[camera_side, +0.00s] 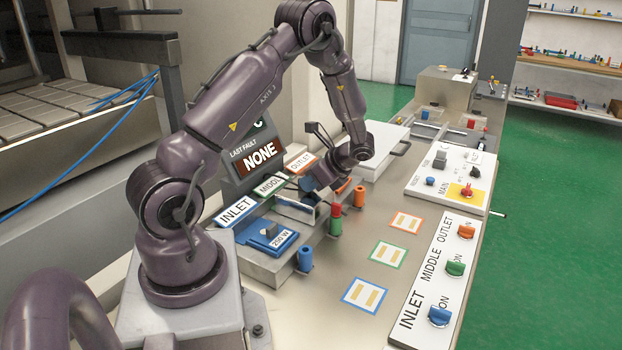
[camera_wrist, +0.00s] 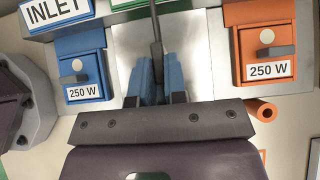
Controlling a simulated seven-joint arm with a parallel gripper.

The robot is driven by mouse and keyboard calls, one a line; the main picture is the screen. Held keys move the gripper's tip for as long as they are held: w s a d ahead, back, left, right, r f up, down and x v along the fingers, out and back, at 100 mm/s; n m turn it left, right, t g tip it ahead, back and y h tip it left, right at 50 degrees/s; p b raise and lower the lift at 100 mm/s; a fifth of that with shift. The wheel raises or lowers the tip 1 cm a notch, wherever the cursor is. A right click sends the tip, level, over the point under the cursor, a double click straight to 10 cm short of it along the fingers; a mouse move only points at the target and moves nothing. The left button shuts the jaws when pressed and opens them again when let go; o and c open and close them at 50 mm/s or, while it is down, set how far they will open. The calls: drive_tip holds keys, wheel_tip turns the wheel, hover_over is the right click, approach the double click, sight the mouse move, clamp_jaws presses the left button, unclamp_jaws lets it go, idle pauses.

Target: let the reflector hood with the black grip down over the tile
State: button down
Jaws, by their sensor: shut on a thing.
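My gripper (camera_wrist: 160,78) has blue fingers shut on a narrow black grip (camera_wrist: 156,40). In the side view my gripper (camera_side: 312,188) points down at the middle place of the bench block. The shiny metal reflector hood (camera_wrist: 200,60) shows around and below the fingers in the wrist view, between the blue and orange tiles. In the side view its silver surface (camera_side: 296,204) shows partly behind the gripper. The tile at the middle place is hidden. I cannot tell whether the hood is resting or held slightly above.
The blue 250 W tile (camera_wrist: 82,68) is on the left and the orange 250 W tile (camera_wrist: 266,50) on the right. Coloured posts, including a blue one (camera_side: 305,258), stand along the front edge.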

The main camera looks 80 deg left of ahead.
drive_tip(key=c, duration=1.1)
unclamp_jaws()
drive_tip(key=v, duration=1.3)
drive_tip(key=s+d+r+n+t+h, duration=0.3)
drive_tip(key=s+d+r+t, duration=0.3)
drive_tip(key=d, duration=0.5)
drive_tip(key=s+d+r+n+t+h, duration=0.3)
drive_tip(key=s+d+r+n+t, duration=0.3)
drive_tip(key=d+r, duration=0.3)
drive_tip(key=shift+s+d, duration=0.7)
drive_tip(key=shift+d, duration=0.35)
